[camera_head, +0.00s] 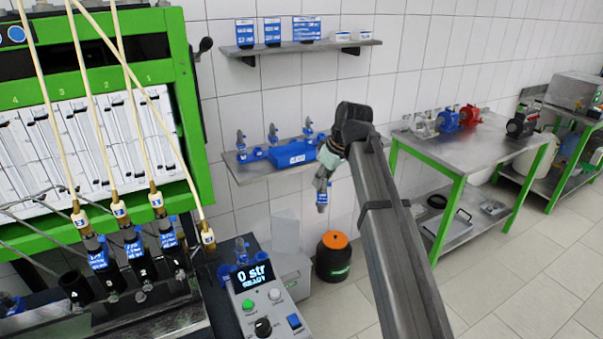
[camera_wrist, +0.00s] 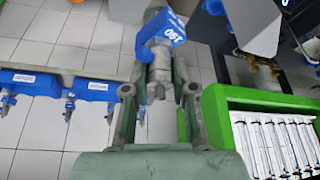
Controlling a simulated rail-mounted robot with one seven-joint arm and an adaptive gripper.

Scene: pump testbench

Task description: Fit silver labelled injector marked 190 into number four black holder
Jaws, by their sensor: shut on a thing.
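The injector marked 190 (camera_wrist: 160,45) is silver with a blue label, and it is held between the fingers of my gripper (camera_wrist: 158,92) in the wrist view. In the head view my gripper (camera_head: 325,172) hangs in front of the wall, and the injector (camera_head: 322,198) points down below it, clear of any surface. The black holders stand in a row on the test bench at the lower left. The leftmost black holder (camera_head: 76,287), below the panel's number 4 side, shows no injector in it. Labelled injectors (camera_head: 132,247) stand at the other holders.
A hose with a brass end (camera_head: 207,238) hangs free right of the bench. A control box (camera_head: 263,298) reads "0 str". A wall shelf (camera_head: 240,172) carries a blue rack with several injectors. A green-legged table (camera_head: 480,155) stands right.

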